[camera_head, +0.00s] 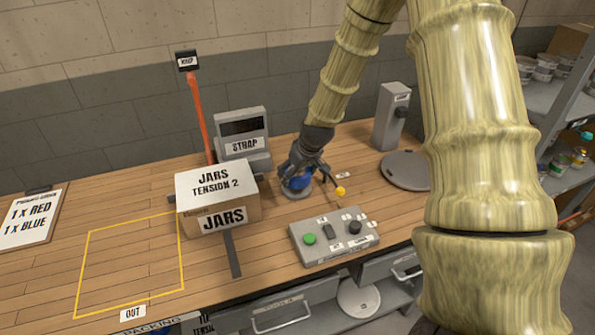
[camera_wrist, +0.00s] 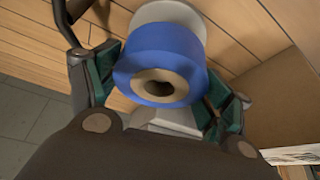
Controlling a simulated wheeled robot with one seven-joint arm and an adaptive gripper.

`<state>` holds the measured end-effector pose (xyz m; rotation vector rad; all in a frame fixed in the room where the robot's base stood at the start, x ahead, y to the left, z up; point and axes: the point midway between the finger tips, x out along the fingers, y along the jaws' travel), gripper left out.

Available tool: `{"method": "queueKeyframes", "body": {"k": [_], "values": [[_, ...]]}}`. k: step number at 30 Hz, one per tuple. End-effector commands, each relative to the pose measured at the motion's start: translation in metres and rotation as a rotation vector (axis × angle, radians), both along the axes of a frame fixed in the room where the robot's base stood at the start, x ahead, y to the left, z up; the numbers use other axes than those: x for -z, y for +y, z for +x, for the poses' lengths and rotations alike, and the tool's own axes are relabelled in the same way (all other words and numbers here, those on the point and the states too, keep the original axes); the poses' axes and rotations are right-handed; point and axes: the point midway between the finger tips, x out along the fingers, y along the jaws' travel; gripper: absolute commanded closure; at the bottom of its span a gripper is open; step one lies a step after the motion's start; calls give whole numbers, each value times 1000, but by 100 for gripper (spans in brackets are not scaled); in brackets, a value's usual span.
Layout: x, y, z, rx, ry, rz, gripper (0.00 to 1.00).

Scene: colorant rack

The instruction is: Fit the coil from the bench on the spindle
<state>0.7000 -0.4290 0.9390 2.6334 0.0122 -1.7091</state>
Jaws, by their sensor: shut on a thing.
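The blue coil (camera_wrist: 160,62) is between the two fingers of my gripper (camera_wrist: 165,88) in the wrist view. Its tan core and open hole face the camera. A pale round disc (camera_wrist: 168,12) shows beyond the coil; I cannot tell whether they touch. In the head view, my gripper (camera_head: 301,172) is low over the bench, shut on the blue coil (camera_head: 297,183), which is partly hidden by the fingers.
A JARS carton (camera_head: 217,200) stands close left of my gripper, before the grey STRAP unit (camera_head: 243,140). A control box (camera_head: 334,236) and a yellow-knobbed lever (camera_head: 340,190) are in front. A round grey plate (camera_head: 404,170) lies right. The yellow-outlined area (camera_head: 130,262) is clear.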

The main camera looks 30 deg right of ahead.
Motion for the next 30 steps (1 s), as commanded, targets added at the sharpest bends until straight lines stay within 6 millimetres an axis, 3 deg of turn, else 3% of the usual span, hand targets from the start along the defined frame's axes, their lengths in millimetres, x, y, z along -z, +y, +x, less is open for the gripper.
{"method": "queueKeyframes", "body": {"k": [30], "values": [[19,0,0,0,-1,0,49]]}}
